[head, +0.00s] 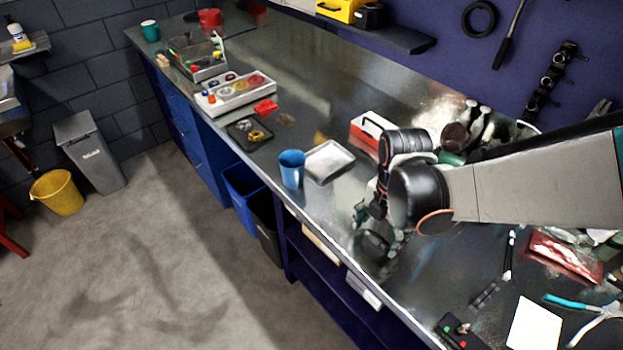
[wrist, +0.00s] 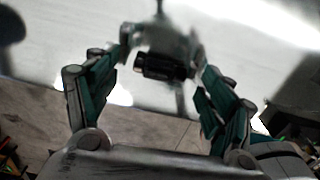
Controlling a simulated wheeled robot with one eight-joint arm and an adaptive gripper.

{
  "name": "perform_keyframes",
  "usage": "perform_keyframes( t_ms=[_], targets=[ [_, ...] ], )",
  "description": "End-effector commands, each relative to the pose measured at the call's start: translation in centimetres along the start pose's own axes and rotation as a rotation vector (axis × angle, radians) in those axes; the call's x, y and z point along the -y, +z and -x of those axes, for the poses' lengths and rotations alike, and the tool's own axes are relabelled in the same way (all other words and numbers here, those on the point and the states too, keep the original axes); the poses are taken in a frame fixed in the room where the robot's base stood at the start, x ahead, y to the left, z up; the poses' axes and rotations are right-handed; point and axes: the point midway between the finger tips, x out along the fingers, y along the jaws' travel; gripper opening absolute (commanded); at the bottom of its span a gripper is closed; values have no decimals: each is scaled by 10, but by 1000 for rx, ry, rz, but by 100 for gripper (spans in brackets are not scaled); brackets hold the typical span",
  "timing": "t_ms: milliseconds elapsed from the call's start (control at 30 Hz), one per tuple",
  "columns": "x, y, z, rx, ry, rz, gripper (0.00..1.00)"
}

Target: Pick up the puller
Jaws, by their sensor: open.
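My gripper (head: 374,240) is at the front edge of the workbench, pointing down, with its fingers spread. In the wrist view my gripper (wrist: 162,58) is open, with one finger pad on each side. A small dark cylindrical thing, likely the puller (wrist: 163,67), shows between the fingertips, with a blurred grey part above it. Neither finger clearly presses on it. In the head view my gripper and arm cover that spot, so I cannot make out the puller there.
The workbench (head: 340,205) has a blue cup (head: 291,168), a square metal tray (head: 329,161) and a red-and-white box (head: 371,130) left of and behind my gripper. Pliers (head: 595,318), a white card (head: 534,326) and other tools lie at the right. The floor drops away in front.

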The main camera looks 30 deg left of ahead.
Motion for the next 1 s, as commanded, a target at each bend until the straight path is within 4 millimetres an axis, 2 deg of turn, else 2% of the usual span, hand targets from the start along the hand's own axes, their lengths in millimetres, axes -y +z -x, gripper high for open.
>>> perform_keyframes(
  t_ms=[67,300,500,533,733,800,1000],
  targets=[
    [-1,-4,-9,0,0,8,75],
    [-1,-4,-8,0,0,7,75],
    [-1,-3,-9,0,0,6,30],
    [-1,-3,-9,0,0,6,26],
    [-1,-3,-9,0,0,6,26],
    [-1,-4,-8,1,0,8,17],
    [-2,-5,-2,1,0,7,17]
  ],
)
